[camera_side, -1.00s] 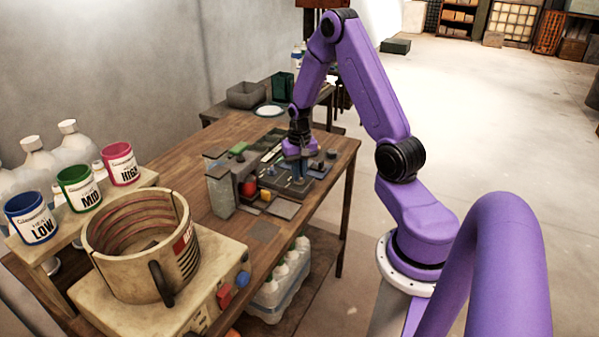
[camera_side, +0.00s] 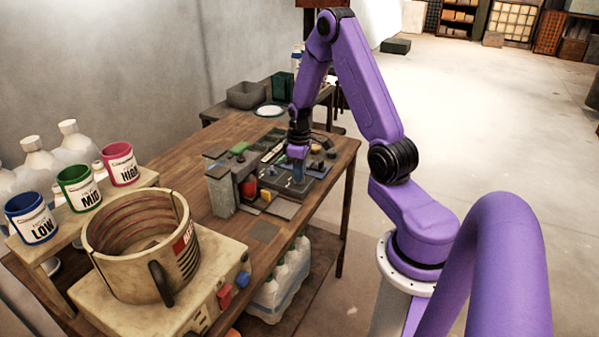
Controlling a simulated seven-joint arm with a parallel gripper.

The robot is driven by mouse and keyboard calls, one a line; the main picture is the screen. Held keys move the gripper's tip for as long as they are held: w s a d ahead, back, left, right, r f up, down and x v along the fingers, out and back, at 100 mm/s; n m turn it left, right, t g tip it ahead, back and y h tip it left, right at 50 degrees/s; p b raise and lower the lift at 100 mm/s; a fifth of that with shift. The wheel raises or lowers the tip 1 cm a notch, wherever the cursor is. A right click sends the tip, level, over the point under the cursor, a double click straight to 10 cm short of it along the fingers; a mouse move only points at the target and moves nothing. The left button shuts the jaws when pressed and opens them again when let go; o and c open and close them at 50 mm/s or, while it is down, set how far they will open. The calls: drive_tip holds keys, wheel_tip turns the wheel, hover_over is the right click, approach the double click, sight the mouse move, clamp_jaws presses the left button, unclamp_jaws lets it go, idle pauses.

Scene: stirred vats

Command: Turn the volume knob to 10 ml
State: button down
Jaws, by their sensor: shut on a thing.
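The dosing device (camera_side: 222,193) is a grey box with a dark panel behind and right of it on the wooden bench. My gripper (camera_side: 298,172) points down over the right part of this panel. It is shut on a small knob there, which my fingers largely hide. The knob's pointer and any volume marks are too small to read. A small dark blue knob (camera_side: 331,153) stands apart, to the right of my gripper.
A red part (camera_side: 249,187), a yellow block (camera_side: 266,195) and a green part (camera_side: 239,147) are on the device. A large round heater vat (camera_side: 135,245) and labelled LOW, MID and HIGH cups stand in front left.

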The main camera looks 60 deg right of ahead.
drive_tip(key=n, duration=0.4)
drive_tip(key=shift+n, duration=0.3)
drive_tip(key=n, duration=0.4)
drive_tip(key=shift+n, duration=0.4)
drive_tip(key=c, duration=1.2)
unclamp_jaws()
drive_tip(key=shift+o, duration=0.2)
drive_tip(key=shift+r, duration=0.1)
wheel_tip(320, 180, up, 17)
drive_tip(key=shift+r, duration=0.15)
drive_tip(key=shift+a, duration=0.1)
